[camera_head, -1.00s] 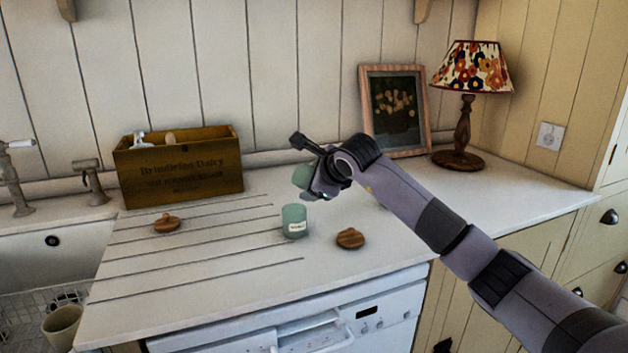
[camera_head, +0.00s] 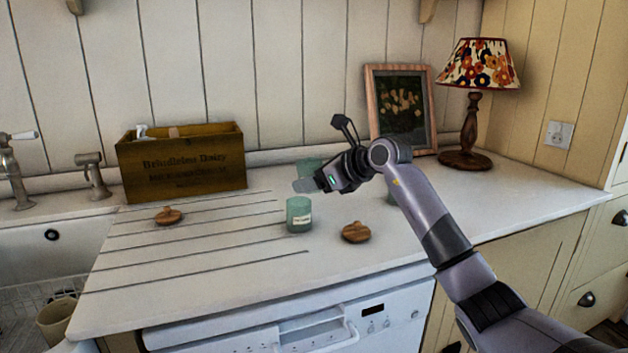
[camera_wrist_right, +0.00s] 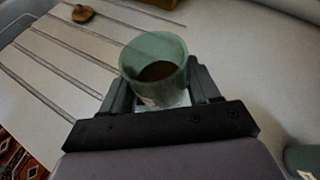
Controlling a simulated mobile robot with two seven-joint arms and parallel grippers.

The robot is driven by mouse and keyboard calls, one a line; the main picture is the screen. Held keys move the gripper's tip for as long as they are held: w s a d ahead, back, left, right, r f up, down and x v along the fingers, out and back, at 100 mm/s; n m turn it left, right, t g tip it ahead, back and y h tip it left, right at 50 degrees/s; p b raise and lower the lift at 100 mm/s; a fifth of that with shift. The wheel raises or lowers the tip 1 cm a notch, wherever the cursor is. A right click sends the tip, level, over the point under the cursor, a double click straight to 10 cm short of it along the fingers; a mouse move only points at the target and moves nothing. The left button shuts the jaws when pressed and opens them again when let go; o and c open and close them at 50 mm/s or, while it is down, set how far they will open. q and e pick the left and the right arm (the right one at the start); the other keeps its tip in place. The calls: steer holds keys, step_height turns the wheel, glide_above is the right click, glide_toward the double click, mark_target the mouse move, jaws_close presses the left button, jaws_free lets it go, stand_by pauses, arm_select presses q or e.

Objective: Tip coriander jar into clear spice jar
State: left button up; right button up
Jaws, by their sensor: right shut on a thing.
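My right gripper (camera_head: 312,184) is shut on a green jar (camera_head: 308,166), above the counter and behind the front jar. In the right wrist view the held jar (camera_wrist_right: 153,62) shows its open mouth and brown contents between the fingers (camera_wrist_right: 160,92). A green, see-through jar with a pale label (camera_head: 299,214) stands upright and open on the counter, apart from the held jar. The labels are too small to read, so I cannot tell which jar holds coriander. My left gripper is not in view.
Another greenish jar (camera_head: 391,197) stands partly hidden behind my right arm. Wooden lids lie on the counter, one at the left (camera_head: 168,216) and one in front (camera_head: 355,232). A wooden crate (camera_head: 182,163), picture frame (camera_head: 402,108) and lamp (camera_head: 467,130) stand along the wall.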

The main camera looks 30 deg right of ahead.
mark_target(303, 165)
steer(key=shift+r, duration=0.1)
stand_by(0.3)
steer(key=shift+r+p, duration=0.4)
steer(key=shift+p, duration=0.05)
step_height(303, 165, up, 3)
steer(key=p, duration=0.3)
steer(key=shift+r, duration=0.15)
steer(key=shift+f, duration=0.2)
